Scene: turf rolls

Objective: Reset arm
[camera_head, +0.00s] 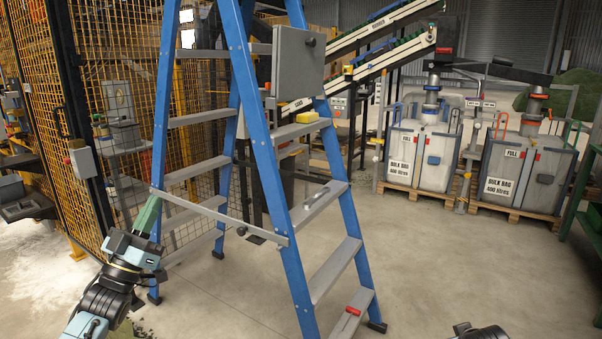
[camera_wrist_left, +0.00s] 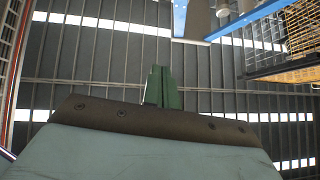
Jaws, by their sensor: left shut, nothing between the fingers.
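My left gripper (camera_head: 148,212) is at the lower left of the head view, with its green fingers pointing up, just left of the blue stepladder (camera_head: 270,160). In the left wrist view the green fingers (camera_wrist_left: 160,86) are together with nothing between them, and the camera faces the roof. I cannot tell from the head view whether the fingers touch the ladder's grey cross bar (camera_head: 225,218). At the bottom right of the head view, a dark part of my right arm shows; its gripper is out of view.
A yellow mesh fence (camera_head: 100,60) stands at the left. A yellow block (camera_head: 307,117), a grey-handled tool (camera_head: 316,198) and a red-handled tool (camera_head: 352,311) lie on the ladder's steps. Bulk bags (camera_head: 421,155) stand on pallets at the back right. The floor (camera_head: 430,260) at right is clear.

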